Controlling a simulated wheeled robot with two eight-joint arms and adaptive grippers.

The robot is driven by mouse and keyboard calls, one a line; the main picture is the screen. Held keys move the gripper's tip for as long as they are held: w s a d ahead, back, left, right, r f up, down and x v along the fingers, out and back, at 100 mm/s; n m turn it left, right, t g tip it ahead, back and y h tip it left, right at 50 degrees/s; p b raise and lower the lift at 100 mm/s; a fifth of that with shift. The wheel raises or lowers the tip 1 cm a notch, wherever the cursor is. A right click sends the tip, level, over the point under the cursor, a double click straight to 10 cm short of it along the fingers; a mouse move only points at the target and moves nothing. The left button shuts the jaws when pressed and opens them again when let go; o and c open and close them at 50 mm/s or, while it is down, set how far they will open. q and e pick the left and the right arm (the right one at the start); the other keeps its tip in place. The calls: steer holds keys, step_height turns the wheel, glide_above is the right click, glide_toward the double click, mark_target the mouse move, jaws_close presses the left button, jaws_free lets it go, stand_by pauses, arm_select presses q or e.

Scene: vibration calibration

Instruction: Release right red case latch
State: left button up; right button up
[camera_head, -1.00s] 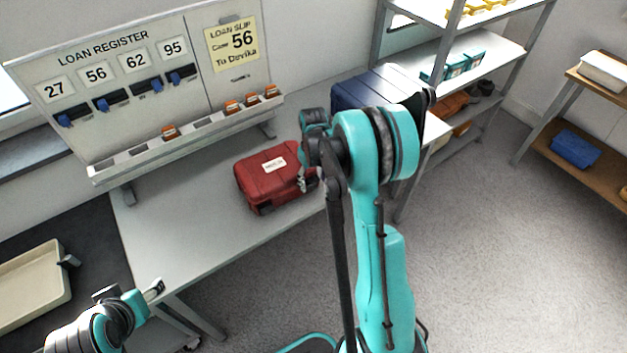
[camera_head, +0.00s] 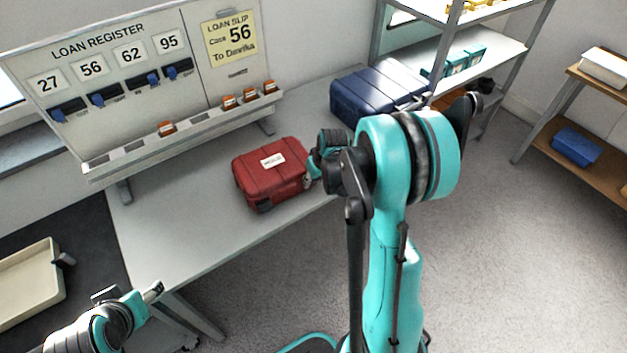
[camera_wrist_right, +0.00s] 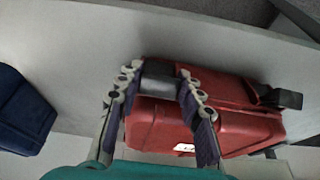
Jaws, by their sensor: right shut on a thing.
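The red case (camera_head: 268,172) lies closed on the grey table, with a white label on top. In the right wrist view the red case (camera_wrist_right: 235,112) fills the middle. My right gripper (camera_wrist_right: 160,78) is at the case's edge, its two fingers on either side of a dark grey latch (camera_wrist_right: 158,82) and shut on it. A second dark latch (camera_wrist_right: 280,97) sits further right along the case in that view. In the head view my right arm hides most of the gripper. My left gripper (camera_head: 150,293) is low at the left, away from the case; its jaw opening is unclear.
A navy case (camera_head: 375,95) stands behind the red case; it also shows in the wrist view (camera_wrist_right: 22,112). The loan register board (camera_head: 130,75) stands along the back, with a small-part ledge. A cream tray (camera_head: 30,285) is at left. The table front left of the red case is clear.

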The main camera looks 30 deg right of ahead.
steer(key=t+b, duration=0.1)
steer(key=b, duration=0.1)
steer(key=f+t+b, duration=0.1)
steer(key=t+b, duration=0.1)
steer(key=s+t+b, duration=0.1)
steer(key=t+b, duration=0.1)
steer(key=shift+f, duration=0.25)
steer(key=shift+s+t+b, duration=0.1)
steer(key=shift+t+b, duration=0.9)
steer(key=shift+b, duration=0.3)
steer(key=o, duration=1.2)
steer(key=shift+c, duration=0.2)
steer(key=v, duration=1.2)
steer(key=shift+d, duration=0.1)
